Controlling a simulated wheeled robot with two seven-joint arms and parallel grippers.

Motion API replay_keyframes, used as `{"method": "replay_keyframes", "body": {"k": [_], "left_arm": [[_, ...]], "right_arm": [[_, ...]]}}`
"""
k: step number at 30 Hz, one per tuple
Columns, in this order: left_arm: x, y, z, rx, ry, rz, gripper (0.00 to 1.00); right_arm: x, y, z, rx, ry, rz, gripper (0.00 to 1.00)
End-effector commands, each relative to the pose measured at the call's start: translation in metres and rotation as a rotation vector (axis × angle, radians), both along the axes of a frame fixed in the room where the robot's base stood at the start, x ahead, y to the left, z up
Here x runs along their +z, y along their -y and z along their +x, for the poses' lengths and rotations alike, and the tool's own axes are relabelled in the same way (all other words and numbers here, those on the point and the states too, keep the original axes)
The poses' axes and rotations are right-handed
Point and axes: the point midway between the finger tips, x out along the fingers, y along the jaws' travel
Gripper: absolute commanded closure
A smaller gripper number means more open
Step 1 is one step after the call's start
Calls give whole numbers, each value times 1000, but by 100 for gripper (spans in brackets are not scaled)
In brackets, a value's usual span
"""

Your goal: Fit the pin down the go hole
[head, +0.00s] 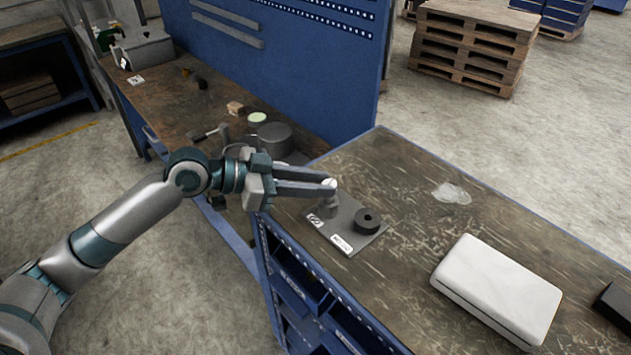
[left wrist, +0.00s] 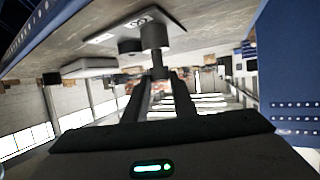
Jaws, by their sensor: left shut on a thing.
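My left gripper (head: 331,190) is shut on a pale grey pin (head: 329,183) above the gauge plate (head: 345,209) on the workbench. The pin's top shows between the fingertips. A grey cylindrical part (head: 327,209) is directly below the fingertips, at the plate's left side. A dark ring-shaped block (head: 368,220) with a central hole is on the plate to the right. Two white labels lie on the plate's front edge. In the left wrist view the pin (left wrist: 157,62) lines up with the grey part; I cannot tell whether it is inside a hole.
A white closed case (head: 497,290) lies to the right on the workbench (head: 420,185), with a black box (head: 614,305) at the far right. A clear crumpled item (head: 451,193) lies behind. Between plate and case the bench is clear. A blue panel stands at the back left.

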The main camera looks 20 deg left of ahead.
Motion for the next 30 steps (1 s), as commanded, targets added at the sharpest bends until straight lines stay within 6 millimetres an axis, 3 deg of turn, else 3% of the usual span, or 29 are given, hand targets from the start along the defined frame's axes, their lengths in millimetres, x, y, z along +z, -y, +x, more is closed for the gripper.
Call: {"method": "replay_keyframes", "body": {"k": [15, 16, 18, 30], "left_arm": [[-11, 0, 0, 1, 1, -1, 100], [-11, 0, 0, 1, 1, -1, 74], [-10, 0, 0, 1, 1, -1, 57], [-11, 0, 0, 0, -1, 1, 54]], "right_arm": [[-8, 5, 0, 2, 0, -5, 69], [-8, 5, 0, 2, 0, -5, 69], [-7, 5, 0, 2, 0, -5, 69], [-8, 5, 0, 1, 0, -5, 69]]}}
